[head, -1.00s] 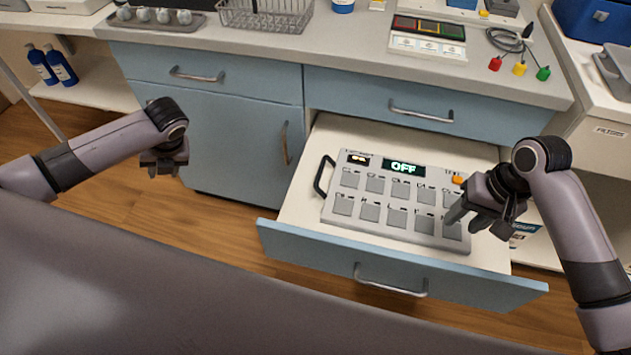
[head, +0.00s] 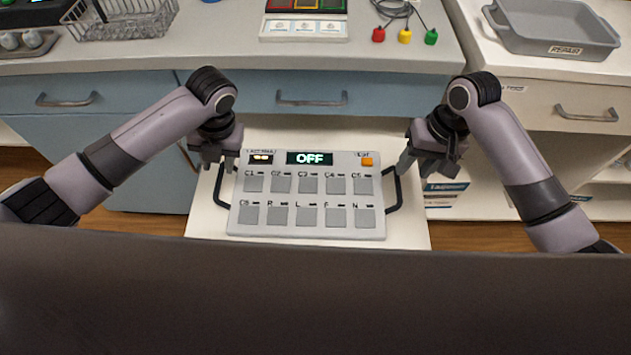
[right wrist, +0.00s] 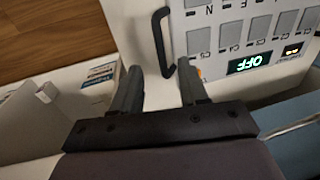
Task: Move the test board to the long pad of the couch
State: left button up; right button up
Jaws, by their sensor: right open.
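The test board (head: 306,195) is a flat grey panel with several square buttons, a display reading OFF and an orange button. My right gripper (head: 420,168) is open near the right handle. In the right wrist view that handle (right wrist: 158,40) lies just beyond the open fingers.
The counter (head: 220,45) behind the drawer holds a wire basket (head: 125,22), a coloured panel (head: 305,20) and leads with coloured plugs (head: 404,35). A grey REPAIR tray (head: 557,30) stands at right. The visible top of the dark foreground surface is bare.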

aim_at(219, 177)
pick_arm(q)
jog(key=shift+s, duration=0.1)
jog(key=shift+f, duration=0.1)
pick_arm(e)
jog(key=shift+s, duration=0.1)
pick_arm(q)
jog(key=shift+a+f, duration=0.1)
jog(key=shift+f, duration=0.15)
jog(key=x, duration=0.6)
jog(key=shift+f, duration=0.25)
pick_arm(e)
jog(key=f, duration=0.3)
jog(key=a+f, duration=0.1)
jog(key=f, duration=0.3)
jog(key=shift+a, duration=0.2)
pick_arm(q)
grip_shut()
pick_arm(e)
grip_shut()
pick_arm(q)
jog(key=shift+r, duration=0.15)
pick_arm(e)
jog(key=shift+r, duration=0.15)
